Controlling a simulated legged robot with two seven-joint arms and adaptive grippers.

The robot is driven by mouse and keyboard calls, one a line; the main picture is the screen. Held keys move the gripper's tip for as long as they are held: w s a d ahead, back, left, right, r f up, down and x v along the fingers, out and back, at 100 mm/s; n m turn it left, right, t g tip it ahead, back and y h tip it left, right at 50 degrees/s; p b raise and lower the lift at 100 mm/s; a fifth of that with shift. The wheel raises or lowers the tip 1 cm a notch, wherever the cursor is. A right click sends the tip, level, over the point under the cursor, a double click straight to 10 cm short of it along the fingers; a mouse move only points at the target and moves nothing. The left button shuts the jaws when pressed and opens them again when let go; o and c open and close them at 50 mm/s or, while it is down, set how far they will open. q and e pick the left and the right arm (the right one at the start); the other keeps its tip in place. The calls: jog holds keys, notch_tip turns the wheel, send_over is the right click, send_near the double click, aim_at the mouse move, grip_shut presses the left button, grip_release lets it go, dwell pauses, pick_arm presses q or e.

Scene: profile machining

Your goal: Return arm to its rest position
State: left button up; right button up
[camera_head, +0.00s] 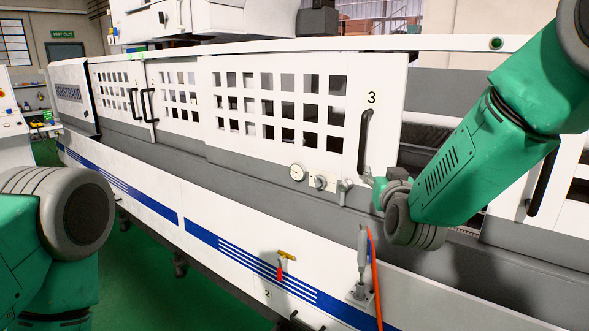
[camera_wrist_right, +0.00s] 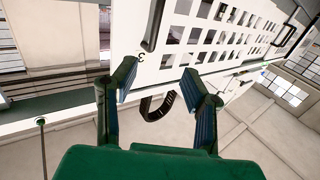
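My right arm reaches in from the upper right of the head view. Its gripper (camera_head: 374,186) is near the lower end of door 3's handle (camera_head: 365,140), mostly hidden by my wrist. In the right wrist view, the gripper (camera_wrist_right: 158,82) is open, with two dark ribbed fingers apart and nothing held between them. Door 3 (camera_wrist_right: 195,35) and its black handle (camera_wrist_right: 154,24) lie beyond the fingertips. A dark curved piece (camera_wrist_right: 158,106) shows between the fingers, in the background. My left arm fills the lower left of the head view; its gripper is out of frame.
The long white machine (camera_head: 140,170) crosses the view, with a gap in its front right of door 3. Green floor (camera_head: 150,270) is open at lower left.

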jog(key=s+d+f+g+b, duration=0.25)
jog(key=s+f, duration=0.35)
jog(key=f, duration=0.6)
jog(key=s+d+f+n+g+y+b, duration=0.1)
jog(key=s+f+g, duration=0.35)
jog(key=f, duration=0.75)
jog(key=s+d+f+g+b, duration=0.1)
jog(key=s+f+b, duration=0.1)
jog(key=s+f, duration=0.8)
jog(key=s+d+f+g+b, duration=0.1)
jog(key=s+f+g, duration=0.2)
jog(key=s, duration=0.6)
jog(key=s+d+f+g+b, duration=0.2)
jog(key=s+f+g, duration=0.1)
jog(key=s+f, duration=0.5)
jog(key=s+d+f+g+b, duration=0.1)
jog(key=s+f+g+b, duration=0.1)
jog(key=s+f, duration=0.4)
jog(key=s+g, duration=0.1)
jog(key=s, duration=0.4)
jog(key=shift+d+f, duration=0.25)
jog(key=shift+d, duration=0.1)
